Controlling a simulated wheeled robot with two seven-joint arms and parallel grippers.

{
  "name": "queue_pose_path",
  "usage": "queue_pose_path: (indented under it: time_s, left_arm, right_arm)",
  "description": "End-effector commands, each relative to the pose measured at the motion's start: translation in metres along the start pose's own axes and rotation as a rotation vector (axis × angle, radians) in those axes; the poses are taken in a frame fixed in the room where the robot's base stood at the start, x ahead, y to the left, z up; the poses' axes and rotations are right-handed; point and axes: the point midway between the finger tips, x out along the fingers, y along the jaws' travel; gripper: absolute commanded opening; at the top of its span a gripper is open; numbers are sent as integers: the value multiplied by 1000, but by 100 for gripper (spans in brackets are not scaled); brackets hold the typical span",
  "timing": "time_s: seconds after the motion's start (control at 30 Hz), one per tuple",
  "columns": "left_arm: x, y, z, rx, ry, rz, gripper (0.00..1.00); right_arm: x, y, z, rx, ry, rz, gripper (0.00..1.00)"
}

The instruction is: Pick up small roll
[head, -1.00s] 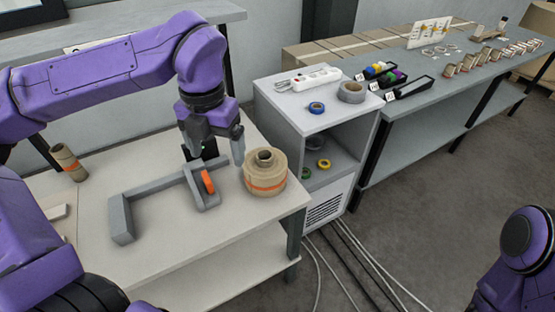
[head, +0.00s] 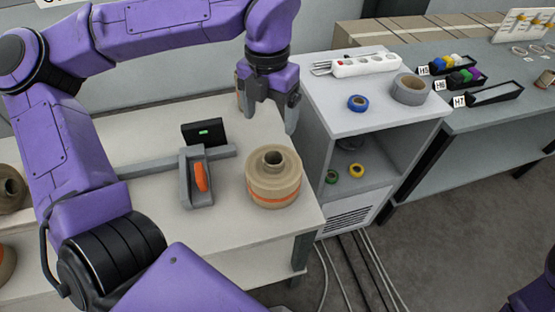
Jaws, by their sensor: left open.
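A wide tan kraft roll (head: 273,193) with an orange band and a narrower core on top stands upright near the table's right end. My left gripper (head: 270,118) points down, open, behind and above this roll, apart from it. A tan piece (head: 239,97), possibly a small roll, shows beside the gripper and is mostly hidden by it. At the left edge is a brown roll (head: 10,188) with an open core, cut by the frame. Below it, another tan roll (head: 5,263) with an orange band is mostly out of frame. My right gripper is not in view.
A grey stand (head: 198,158) with an orange lever and a small black display (head: 203,132) are left of the wide roll.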

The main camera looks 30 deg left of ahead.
Motion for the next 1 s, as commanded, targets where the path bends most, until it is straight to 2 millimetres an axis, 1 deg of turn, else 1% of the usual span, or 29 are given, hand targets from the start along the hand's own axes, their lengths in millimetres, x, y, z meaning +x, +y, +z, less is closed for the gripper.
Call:
queue_pose_path:
  time_s: [0.03,0.1,0.17,0.27,0.4,0.57,0.7,0.8,0.9,1.0]
  left_arm:
    - [15,0,0,0,0,0,86]
    - [23,0,0,0,0,0,86]
    - [26,0,0,0,0,0,86]
    - [39,1,0,0,4,2,86]
    - [63,1,0,-2,3,1,86]
    - [81,2,1,-3,4,1,86]
    - [106,0,6,-4,7,1,86]
    - [122,1,6,-4,3,1,86]
    - [127,0,6,-3,0,0,86]
    - [128,1,6,-4,-1,0,86]
  right_arm:
    - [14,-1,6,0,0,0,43]
    - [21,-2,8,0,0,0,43]
    - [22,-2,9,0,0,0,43]
    - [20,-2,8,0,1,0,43]
    - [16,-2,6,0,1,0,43]
    - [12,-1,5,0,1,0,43]
    - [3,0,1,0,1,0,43]
    - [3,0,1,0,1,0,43]
    - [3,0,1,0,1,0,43]
    - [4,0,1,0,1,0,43]
